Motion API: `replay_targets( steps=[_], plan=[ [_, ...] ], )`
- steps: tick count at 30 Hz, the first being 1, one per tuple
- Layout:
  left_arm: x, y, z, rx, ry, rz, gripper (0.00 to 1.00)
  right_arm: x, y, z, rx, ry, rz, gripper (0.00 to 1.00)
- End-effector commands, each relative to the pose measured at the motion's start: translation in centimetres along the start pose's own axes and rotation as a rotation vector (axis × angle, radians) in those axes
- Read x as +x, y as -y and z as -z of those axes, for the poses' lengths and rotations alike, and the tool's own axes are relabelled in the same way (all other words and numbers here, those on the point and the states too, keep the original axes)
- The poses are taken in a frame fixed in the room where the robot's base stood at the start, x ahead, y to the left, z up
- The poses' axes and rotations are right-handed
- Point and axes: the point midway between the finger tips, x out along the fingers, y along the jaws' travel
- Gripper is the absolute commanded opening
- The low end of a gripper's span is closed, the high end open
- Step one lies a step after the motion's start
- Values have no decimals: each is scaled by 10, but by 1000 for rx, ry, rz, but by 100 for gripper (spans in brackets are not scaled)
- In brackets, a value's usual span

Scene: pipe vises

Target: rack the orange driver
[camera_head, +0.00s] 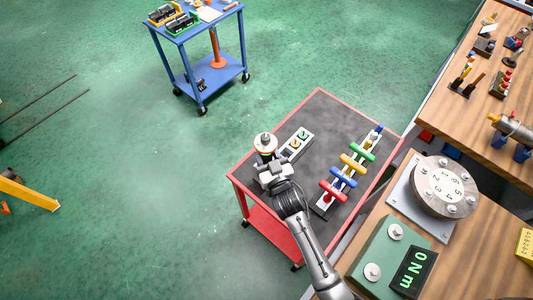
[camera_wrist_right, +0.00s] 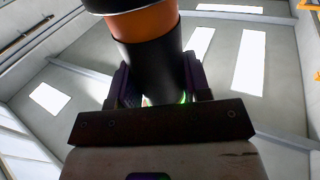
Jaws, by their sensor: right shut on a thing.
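My right gripper (camera_head: 272,174) is over the near left part of the red cart. It is shut on the orange driver (camera_head: 265,143). In the right wrist view, the driver's orange band (camera_wrist_right: 146,22) and black lower body (camera_wrist_right: 150,60) stand up between the fingers (camera_wrist_right: 155,90). In the head view it shows mainly as a round pale top with a knob. Beside it a light grey block (camera_head: 288,153) holds a green and an orange-yellow round piece. I cannot tell whether the driver touches the cart top. My left gripper is out of view.
A pale rack (camera_head: 322,209) with red, blue, yellow and green handles stands to the right on the red cart (camera_head: 315,97). A wooden bench (camera_head: 460,262) at right carries a numbered disc (camera_head: 443,187) and a readout (camera_head: 412,272). A blue cart (camera_head: 220,75) stands behind.

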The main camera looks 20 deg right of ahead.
Motion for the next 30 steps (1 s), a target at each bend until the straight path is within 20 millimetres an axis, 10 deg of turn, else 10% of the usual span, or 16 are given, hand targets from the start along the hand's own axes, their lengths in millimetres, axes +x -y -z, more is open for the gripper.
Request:
replay_targets(
  steps=[14, 15, 24, 30],
  plan=[
    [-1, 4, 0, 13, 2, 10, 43, 0, 0, -3, -2, 3, 0, 6],
    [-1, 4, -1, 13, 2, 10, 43, 0, 0, -3, -2, 3, -1, 47],
    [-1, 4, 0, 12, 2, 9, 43, 0, 0, -2, -1, 2, 0, 74],
    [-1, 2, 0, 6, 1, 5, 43, -1, 0, -4, -1, 8, -1, 74]
  ],
)
